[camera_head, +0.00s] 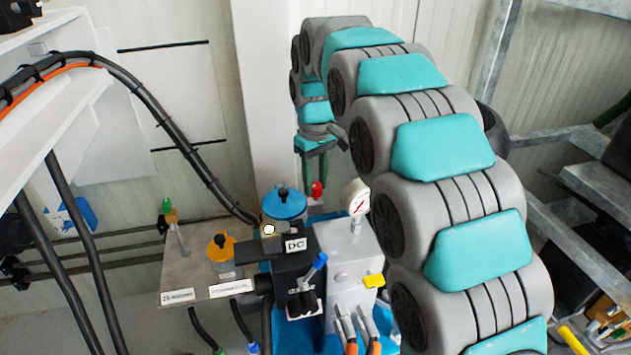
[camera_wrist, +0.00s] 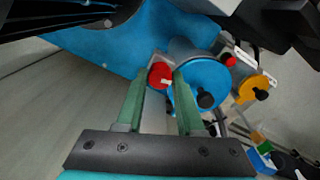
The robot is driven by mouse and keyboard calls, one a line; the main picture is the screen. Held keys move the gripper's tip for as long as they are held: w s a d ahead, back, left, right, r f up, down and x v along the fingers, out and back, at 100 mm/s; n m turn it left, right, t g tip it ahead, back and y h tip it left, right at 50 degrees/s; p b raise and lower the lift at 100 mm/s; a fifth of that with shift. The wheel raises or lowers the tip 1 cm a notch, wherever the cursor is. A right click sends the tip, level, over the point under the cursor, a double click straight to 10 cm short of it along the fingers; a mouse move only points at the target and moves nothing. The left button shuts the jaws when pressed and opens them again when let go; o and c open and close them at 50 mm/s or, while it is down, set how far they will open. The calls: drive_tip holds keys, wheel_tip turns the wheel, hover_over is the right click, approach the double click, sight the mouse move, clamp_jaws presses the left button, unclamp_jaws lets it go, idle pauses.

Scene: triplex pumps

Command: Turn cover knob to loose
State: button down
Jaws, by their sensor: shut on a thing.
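A red knob (camera_head: 317,189) stands behind the pump unit, just right of a blue round cap (camera_head: 285,204). In the wrist view the red knob (camera_wrist: 158,74), with a small white mark on its face, sits between the tips of my two green fingers. My gripper (camera_head: 314,180) comes down on it from above and is shut on it. My gripper also shows in the wrist view (camera_wrist: 161,78). The blue cap with its black knob (camera_wrist: 205,98) is close beside the right finger. The lower part of the red knob is hidden in the head view.
A pressure gauge (camera_head: 356,197) stands close to the right of the red knob. Thick black cables (camera_head: 165,125) arch down from the left.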

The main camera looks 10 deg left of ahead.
sight(315, 185)
drive_tip(key=shift+n, duration=1)
drive_tip(key=c, duration=0.5)
unclamp_jaws()
drive_tip(key=shift+r, duration=0.1)
drive_tip(key=shift+r, duration=3.8)
